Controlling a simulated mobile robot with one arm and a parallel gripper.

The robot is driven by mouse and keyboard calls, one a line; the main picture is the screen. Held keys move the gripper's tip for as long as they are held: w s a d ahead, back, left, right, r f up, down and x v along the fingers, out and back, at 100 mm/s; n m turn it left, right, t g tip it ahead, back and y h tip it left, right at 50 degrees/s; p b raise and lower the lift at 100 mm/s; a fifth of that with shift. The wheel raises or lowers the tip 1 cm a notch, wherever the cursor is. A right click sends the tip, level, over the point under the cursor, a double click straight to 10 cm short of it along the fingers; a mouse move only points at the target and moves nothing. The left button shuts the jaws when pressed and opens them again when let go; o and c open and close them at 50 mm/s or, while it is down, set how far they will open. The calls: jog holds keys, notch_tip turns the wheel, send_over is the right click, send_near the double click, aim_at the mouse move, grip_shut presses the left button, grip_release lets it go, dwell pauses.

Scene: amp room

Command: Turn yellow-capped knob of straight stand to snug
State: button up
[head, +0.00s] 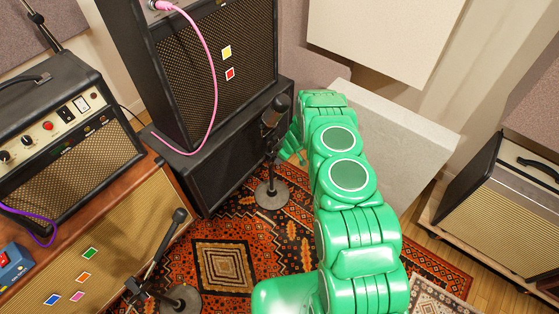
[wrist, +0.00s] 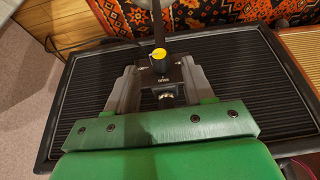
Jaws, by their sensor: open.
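The yellow-capped knob (wrist: 159,57) shows in the wrist view on a dark clamp block of the stand, with a dark rod rising above it in the picture. My gripper (wrist: 160,72) is open, with one grey finger on each side of the block and knob. I cannot tell whether either finger touches. In the head view, the straight stand (head: 271,193) has a round grey base on the rug and a microphone (head: 275,112) at its top. My green arm reaches toward it from the right and largely hides my gripper. The knob is not discernible there.
A dark speaker stack (head: 236,60) stands close behind the stand. A second microphone stand (head: 180,298) is at the lower left, near a brown amp (head: 110,240). Another amp (head: 500,205) is at the right. A pink cable (head: 214,75) hangs down the stack. Patterned rug (head: 240,255) lies open in front.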

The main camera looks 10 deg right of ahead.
jog(key=shift+x, duration=2)
jog(key=shift+w, duration=0.15)
jog(key=shift+a, duration=0.1)
grip_shut()
